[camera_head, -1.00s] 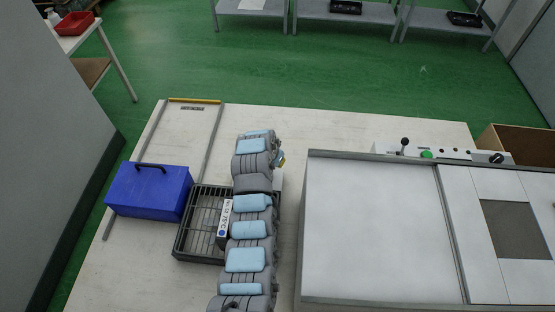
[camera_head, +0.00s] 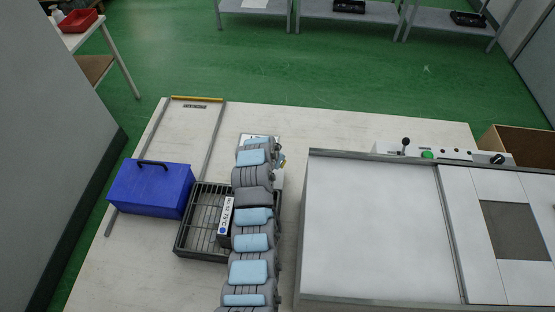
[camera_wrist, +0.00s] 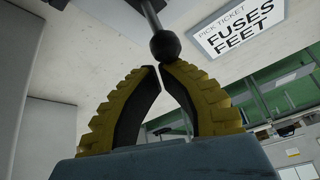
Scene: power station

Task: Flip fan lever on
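A lever with a black ball knob (camera_wrist: 165,43) on a metal rod shows in the wrist view, just beyond my fingertips. My gripper (camera_wrist: 159,66) has two curved yellow fingers with black inner pads. Their tips come nearly together, with no object held between them. I cannot tell whether the tips touch the knob. A separate black-knobbed lever (camera_head: 405,143) stands upright on a white control panel (camera_head: 450,153) at the right, well away from my arm. I cannot tell which is the fan lever.
A "PICK TICKET FUSES FEET" sheet (camera_wrist: 240,27) lies near the knob. A blue box (camera_head: 150,190) and a dark wire crate (camera_head: 187,250) lie left of my arm. A large white-topped unit (camera_head: 370,225) is on the right. The table's back (camera_head: 335,125) is clear.

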